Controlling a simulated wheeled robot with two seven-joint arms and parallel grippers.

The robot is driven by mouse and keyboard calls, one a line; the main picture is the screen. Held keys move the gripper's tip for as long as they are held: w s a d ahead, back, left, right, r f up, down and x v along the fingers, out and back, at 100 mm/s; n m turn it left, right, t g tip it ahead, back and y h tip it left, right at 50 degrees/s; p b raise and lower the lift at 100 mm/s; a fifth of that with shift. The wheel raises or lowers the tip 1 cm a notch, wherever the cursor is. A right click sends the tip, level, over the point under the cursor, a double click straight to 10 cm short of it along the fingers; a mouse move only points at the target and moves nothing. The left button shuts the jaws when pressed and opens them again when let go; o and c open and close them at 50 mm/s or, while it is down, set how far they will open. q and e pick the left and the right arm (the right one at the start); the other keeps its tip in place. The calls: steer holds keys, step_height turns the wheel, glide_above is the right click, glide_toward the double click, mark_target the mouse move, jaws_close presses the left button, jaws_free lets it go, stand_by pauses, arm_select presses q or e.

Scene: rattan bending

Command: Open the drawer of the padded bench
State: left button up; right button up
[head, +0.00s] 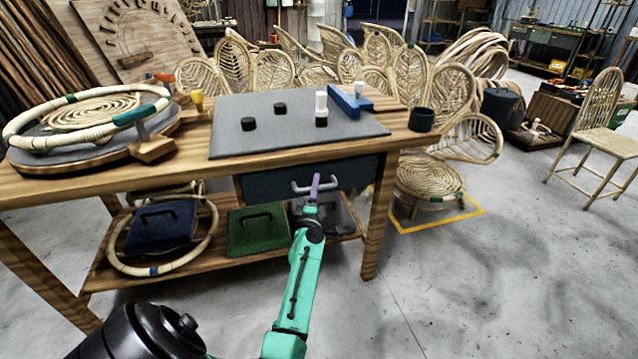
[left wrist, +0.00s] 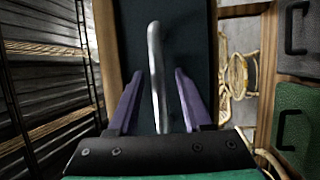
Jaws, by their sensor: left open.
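The padded bench is a wooden table with a grey mat (head: 290,140) on its top. Its dark drawer (head: 265,186) hangs under the top and looks closed. A pale metal bar handle (head: 300,188) is on the drawer front. My left gripper (head: 314,185) is at the handle, its purple fingers partly covering the handle's right part. In the left wrist view the handle (left wrist: 156,65) lies between the two open fingers of my left gripper (left wrist: 157,97), with gaps on both sides. The dark drawer front (left wrist: 185,45) is behind it. My right gripper is not seen.
On the bench stand black pucks (head: 248,124), a white-capped bottle (head: 321,108), a blue block (head: 350,101) and a dark cup (head: 421,119). A green case (head: 257,230) and a blue case (head: 160,226) sit on the lower shelf. The floor at front right is clear.

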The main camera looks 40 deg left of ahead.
arm_select(q)
steer(key=shift+s+r, duration=0.1)
jaws_close()
stand_by(1.2)
